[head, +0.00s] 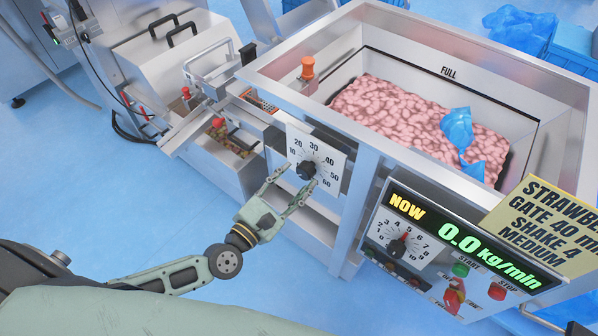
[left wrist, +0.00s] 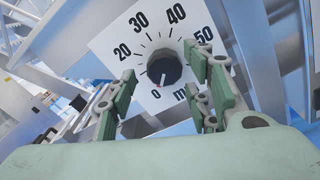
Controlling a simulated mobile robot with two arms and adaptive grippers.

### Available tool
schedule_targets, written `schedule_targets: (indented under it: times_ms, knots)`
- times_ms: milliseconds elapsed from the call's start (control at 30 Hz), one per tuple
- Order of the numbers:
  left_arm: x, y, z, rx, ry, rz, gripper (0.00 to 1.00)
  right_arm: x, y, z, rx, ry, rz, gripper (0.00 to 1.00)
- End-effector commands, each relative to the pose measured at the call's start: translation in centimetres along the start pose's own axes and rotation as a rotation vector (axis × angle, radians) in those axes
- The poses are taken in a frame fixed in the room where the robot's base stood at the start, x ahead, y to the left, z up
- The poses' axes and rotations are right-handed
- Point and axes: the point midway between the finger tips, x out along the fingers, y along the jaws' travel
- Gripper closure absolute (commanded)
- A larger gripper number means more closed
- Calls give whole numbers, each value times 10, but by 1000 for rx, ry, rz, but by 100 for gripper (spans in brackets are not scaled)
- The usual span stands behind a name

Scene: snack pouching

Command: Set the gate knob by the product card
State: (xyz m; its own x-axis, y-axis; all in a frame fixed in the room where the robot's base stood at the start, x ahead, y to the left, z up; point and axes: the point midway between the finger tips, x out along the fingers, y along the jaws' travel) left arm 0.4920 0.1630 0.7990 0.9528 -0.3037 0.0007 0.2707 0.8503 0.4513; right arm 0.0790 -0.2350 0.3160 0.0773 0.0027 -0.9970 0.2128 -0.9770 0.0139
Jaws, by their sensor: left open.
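The gate knob (head: 306,170) is a black round knob on a white dial plate (head: 327,152) numbered up to 60. In the left wrist view the knob (left wrist: 164,70) has its reddish pointer mark toward the 0 at the bottom. My left gripper (head: 295,181) is open, its fingers on either side of the knob; I cannot tell whether they touch it. In the left wrist view the gripper (left wrist: 160,68) hides part of the scale near 10. The yellow product card (head: 543,222) reads GATE 40 mm, SHAKE 4, MEDIUM, and is cut off at the right. My right gripper is not visible.
A control panel (head: 378,264) reads NOW 0.0 kg/min, with a second dial, a green START and a red STOP button.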

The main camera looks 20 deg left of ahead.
Motion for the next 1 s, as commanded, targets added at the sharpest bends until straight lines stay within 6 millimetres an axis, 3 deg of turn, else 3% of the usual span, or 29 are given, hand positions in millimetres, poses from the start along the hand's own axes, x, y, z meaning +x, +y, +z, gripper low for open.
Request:
schedule_targets:
  times_ms: [200,500,1000]
  knots:
    - [22,0,0,2,1,0,54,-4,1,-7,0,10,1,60]
    - [26,-1,-1,2,1,-1,54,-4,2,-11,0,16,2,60]
    - [26,1,0,4,0,2,95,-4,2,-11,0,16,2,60]
